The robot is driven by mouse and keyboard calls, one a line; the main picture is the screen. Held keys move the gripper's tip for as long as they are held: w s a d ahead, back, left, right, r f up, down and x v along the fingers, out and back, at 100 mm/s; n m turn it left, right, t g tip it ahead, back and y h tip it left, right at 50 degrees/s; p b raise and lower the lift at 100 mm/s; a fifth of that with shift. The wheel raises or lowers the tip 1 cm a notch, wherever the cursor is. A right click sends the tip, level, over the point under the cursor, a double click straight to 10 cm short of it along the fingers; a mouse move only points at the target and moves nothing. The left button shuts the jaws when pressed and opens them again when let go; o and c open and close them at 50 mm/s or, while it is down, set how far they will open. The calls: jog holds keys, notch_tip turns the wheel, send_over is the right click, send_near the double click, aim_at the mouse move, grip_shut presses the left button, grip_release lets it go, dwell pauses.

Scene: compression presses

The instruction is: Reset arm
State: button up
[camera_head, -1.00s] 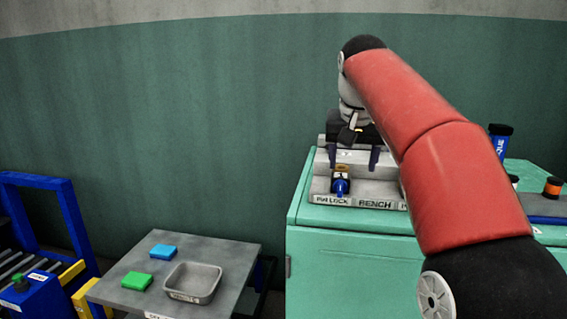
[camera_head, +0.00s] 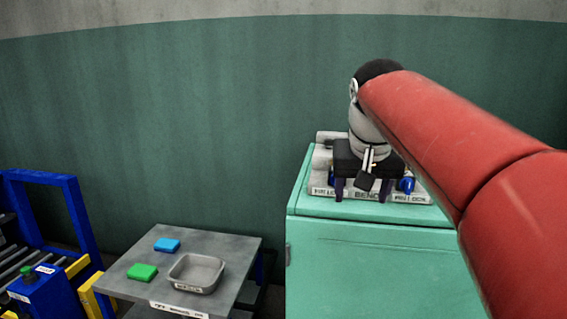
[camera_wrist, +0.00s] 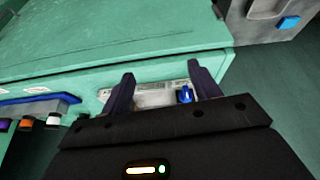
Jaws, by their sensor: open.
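My gripper (camera_head: 362,190) hangs over the grey fixture (camera_head: 398,197) labelled BENCH on the green cabinet. Its two dark fingers are apart, with nothing seen held between them; they also show apart in the wrist view (camera_wrist: 160,74). A blue part (camera_head: 407,185) stands at the right end of the fixture. The wrist view shows a blue part (camera_wrist: 185,95) beyond the fingers, near the right one. My gripper hides much of the fixture's middle and left in the head view, so I cannot tell whether the fingers touch anything.
A grey table (camera_head: 225,243) at lower left holds a blue block (camera_head: 167,245), a green block (camera_head: 142,272) and a grey tray (camera_head: 196,288). A blue frame (camera_head: 75,215) stands at far left. The wrist view shows a blue rack (camera_wrist: 40,108) with several coloured items.

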jog(key=s+d+f+n, duration=0.1)
jog(key=s+f, duration=1.9)
jog(key=shift+s+d+t+y, duration=0.15)
jog(key=shift+s+t+y, duration=0.15)
jog(key=shift+t+y, duration=0.1)
jog(key=shift+r, duration=0.1)
